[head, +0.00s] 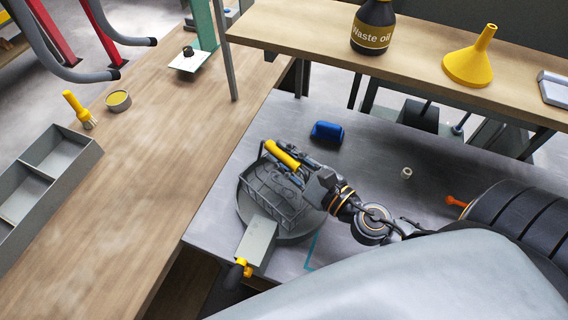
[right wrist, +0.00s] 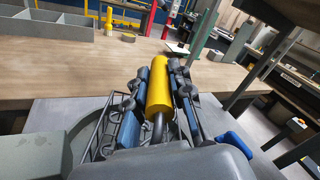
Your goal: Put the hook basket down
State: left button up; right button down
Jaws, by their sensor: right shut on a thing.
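The hook basket is a grey wire basket (head: 277,207) with a yellow grip (head: 283,154). In the head view it is over a round grey basin (head: 313,222) on the metal table; I cannot tell whether it touches the basin's bottom. My right gripper (head: 285,165) is shut on the yellow grip. In the right wrist view the yellow grip (right wrist: 159,88) stands between the two fingers (right wrist: 158,100), with basket wires (right wrist: 97,138) below at the left. The arm partly hides the basket's right side. My left gripper is not in view.
A grey box (head: 257,241) with a yellow-and-black fitting sits at the basin's front. A blue object (head: 327,132) and a small pale ring (head: 406,173) lie on the metal table (head: 355,150). A shelf (head: 310,35) with a waste oil bottle (head: 374,28) and yellow funnel (head: 470,62) stands behind.

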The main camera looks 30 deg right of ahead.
jog(key=shift+s+f+b, duration=0.1)
jog(key=shift+f+b, duration=0.2)
jog(key=shift+f, duration=0.45)
jog(key=shift+r, duration=0.1)
jog(key=c, duration=1.6)
grip_release()
jog(key=shift+f, duration=0.3)
jog(key=o, duration=0.4)
jog(key=shift+r, duration=0.1)
